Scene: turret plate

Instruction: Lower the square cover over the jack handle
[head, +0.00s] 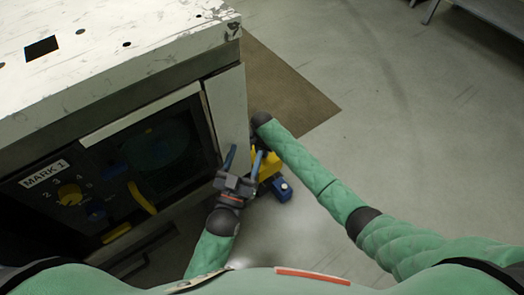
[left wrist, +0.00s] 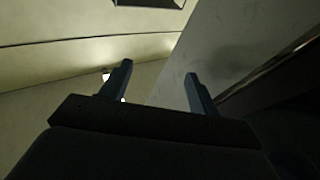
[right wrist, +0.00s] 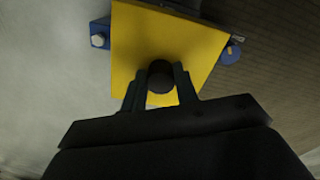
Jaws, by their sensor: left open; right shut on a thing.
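My right gripper (right wrist: 166,78) is shut on the round black knob (right wrist: 161,80) of the yellow square cover (right wrist: 140,38). Blue parts show past the cover's left and right edges in the right wrist view; the left one (right wrist: 99,34) has a pale bolt head. In the head view the cover (head: 268,168) is partly hidden behind my grippers and arm, with a blue piece (head: 282,189) beside it. I cannot make out the jack handle, nor whether the cover touches what is under it. My left gripper (head: 244,158) is open and empty beside the cabinet's corner.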

